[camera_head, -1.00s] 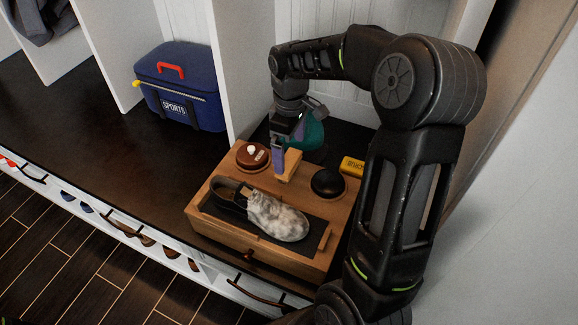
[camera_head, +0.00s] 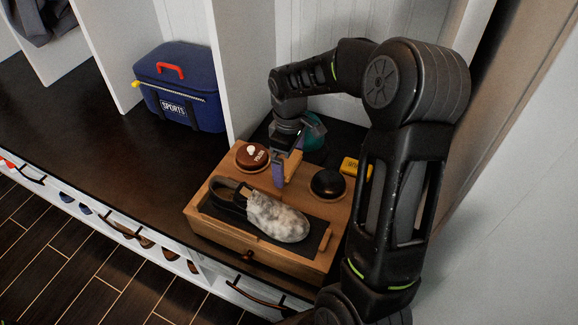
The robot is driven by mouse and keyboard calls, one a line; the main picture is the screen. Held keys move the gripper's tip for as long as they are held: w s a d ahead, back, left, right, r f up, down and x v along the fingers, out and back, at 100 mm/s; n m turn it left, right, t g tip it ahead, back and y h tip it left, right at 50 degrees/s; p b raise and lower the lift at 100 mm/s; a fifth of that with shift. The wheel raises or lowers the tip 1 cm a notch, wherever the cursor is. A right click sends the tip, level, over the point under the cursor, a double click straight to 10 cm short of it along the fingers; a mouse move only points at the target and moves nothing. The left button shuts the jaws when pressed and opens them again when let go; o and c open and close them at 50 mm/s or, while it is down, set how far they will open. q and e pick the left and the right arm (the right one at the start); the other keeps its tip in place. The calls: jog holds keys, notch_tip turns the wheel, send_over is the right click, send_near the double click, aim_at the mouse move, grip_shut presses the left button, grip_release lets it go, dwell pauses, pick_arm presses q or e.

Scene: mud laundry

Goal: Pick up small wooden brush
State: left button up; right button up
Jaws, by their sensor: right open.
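The small wooden brush (camera_head: 294,163) is a pale wooden block at the back middle of the wooden shoe-care box (camera_head: 215,225). My right gripper (camera_head: 284,175) points down at the brush, with its purple-grey fingers open. One finger stands in front of the brush and hides much of it. I cannot tell whether the fingers touch it. My left gripper is not in view.
A grey-white dusty shoe (camera_head: 278,217) lies on the box's dark pad. A brown polish tin (camera_head: 252,156) and a black round item (camera_head: 328,183) flank the gripper. A yellow item (camera_head: 356,167), a teal object (camera_head: 314,135) and a blue sports bag (camera_head: 180,90) are nearby.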

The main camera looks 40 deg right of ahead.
aim_at(289, 161)
jog(key=shift+c, duration=0.4)
jog(key=c, duration=1.1)
notch_tip(289, 161, up, 10)
jog(key=p, duration=0.8)
